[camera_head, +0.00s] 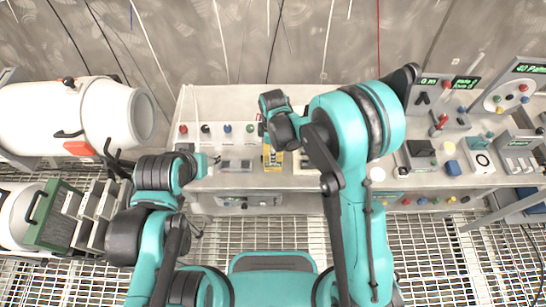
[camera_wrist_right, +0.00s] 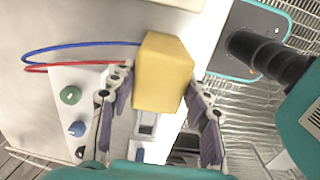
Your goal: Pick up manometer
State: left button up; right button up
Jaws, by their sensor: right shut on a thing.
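The manometer appears to be the yellow block-shaped thing (camera_wrist_right: 163,72) between the fingers in the right wrist view. In the head view its yellow body (camera_head: 272,157) shows at the workbench, just below my right wrist. My right gripper (camera_wrist_right: 158,90) is shut on it, one finger on each side. I cannot tell whether it touches the bench. A pale part with a grey window shows below the yellow block in the wrist view. My left gripper (camera_head: 208,164) is at the left end of the bench, apart from the manometer; its fingers are too small to read.
The pale workbench (camera_head: 190,105) carries several coloured knobs and a grey device (camera_head: 236,165). Control panels (camera_head: 445,95) crowd its right side. Red and blue cables (camera_wrist_right: 80,50) run close to the yellow block.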

jog(key=shift+r, duration=0.6)
notch_tip(320, 180, up, 3)
jog(key=shift+f+p, duration=0.1)
jog(key=shift+p, duration=0.45)
jog(key=s+d+r+p, duration=0.1)
jog(key=s+d+r, duration=0.5)
jog(key=d, duration=0.4)
jog(key=shift+r+p, duration=0.35)
jog(key=shift+r, duration=0.15)
jog(key=shift+w+a+f+b, duration=1)
jog(key=shift+a+f+b, duration=0.5)
jog(key=shift+a+f, duration=0.15)
jog(key=shift+w+a+f+b, duration=1)
jog(key=shift+a+f+b, duration=0.6)
jog(key=shift+a, duration=0.1)
jog(key=shift+w+a+f+b, duration=1)
jog(key=shift+a+f+b, duration=0.45)
jog(key=shift+a+f, duration=0.2)
jog(key=shift+f+b, duration=0.5)
jog(key=shift+f, duration=0.1)
